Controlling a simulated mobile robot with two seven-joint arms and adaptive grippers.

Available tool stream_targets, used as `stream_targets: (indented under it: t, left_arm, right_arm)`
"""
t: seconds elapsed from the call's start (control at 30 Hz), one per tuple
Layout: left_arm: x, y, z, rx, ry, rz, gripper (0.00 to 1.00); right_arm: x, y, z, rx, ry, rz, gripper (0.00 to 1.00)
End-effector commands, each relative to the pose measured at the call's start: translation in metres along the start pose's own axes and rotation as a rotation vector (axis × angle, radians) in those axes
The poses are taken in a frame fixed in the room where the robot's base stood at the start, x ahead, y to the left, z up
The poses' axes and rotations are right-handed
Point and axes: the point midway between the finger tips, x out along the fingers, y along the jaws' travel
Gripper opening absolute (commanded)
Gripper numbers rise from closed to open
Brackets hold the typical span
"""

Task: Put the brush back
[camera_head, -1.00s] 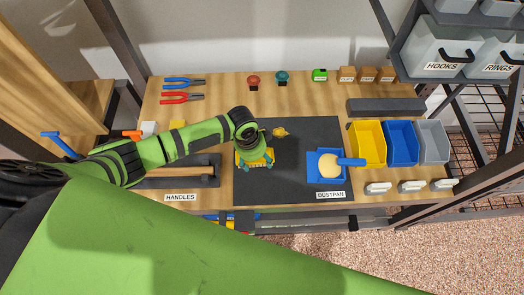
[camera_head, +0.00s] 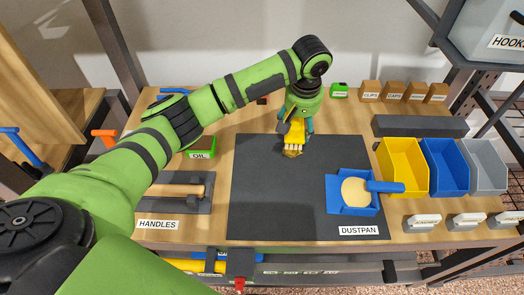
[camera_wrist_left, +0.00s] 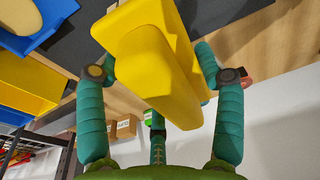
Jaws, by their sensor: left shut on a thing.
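My left gripper (camera_head: 296,128) hangs over the back of the dark mat (camera_head: 275,205), left of the dustpan. It is shut on the yellow brush (camera_wrist_left: 155,65), which fills the space between its teal fingers in the left wrist view. In the head view the brush (camera_head: 295,131) is mostly hidden by the gripper. A small yellow thing (camera_head: 292,150) shows right below it; I cannot tell whether the two touch. The blue dustpan (camera_head: 334,190), with a beige rounded piece in it, lies on the mat behind the DUSTPAN label (camera_head: 358,230). My right gripper is not in view.
Yellow (camera_head: 405,168), blue (camera_head: 446,166) and grey (camera_head: 483,166) bins stand at the right. Small labelled boxes (camera_head: 393,91) line the back. A green OIL box (camera_head: 201,153) and a wooden-handled tool (camera_head: 176,191) are at the left. The mat's front left is clear.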

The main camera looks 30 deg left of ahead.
Motion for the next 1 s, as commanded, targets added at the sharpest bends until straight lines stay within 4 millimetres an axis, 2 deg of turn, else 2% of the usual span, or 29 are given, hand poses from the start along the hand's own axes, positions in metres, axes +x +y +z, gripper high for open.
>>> stream_targets:
  t: [0.03,0.17,0.6,0.83,1.0]
  left_arm:
    - [0.001,0.0,-0.002,-0.027,0.001,-0.004,0.38]
    - [0.003,-0.009,-0.006,-0.062,-0.001,-0.012,0.38]
    - [0.063,-0.089,-0.041,-0.063,-0.001,-0.011,0.38]
    - [0.078,-0.102,-0.047,-0.058,-0.001,-0.009,0.38]
    - [0.102,-0.102,-0.043,-0.058,-0.002,-0.01,0.38]
  right_arm:
    - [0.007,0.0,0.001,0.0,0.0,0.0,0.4]
    - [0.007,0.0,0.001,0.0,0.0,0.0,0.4]
    - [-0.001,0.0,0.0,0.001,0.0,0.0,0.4]
    - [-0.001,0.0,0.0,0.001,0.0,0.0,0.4]
    - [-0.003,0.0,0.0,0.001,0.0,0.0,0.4]
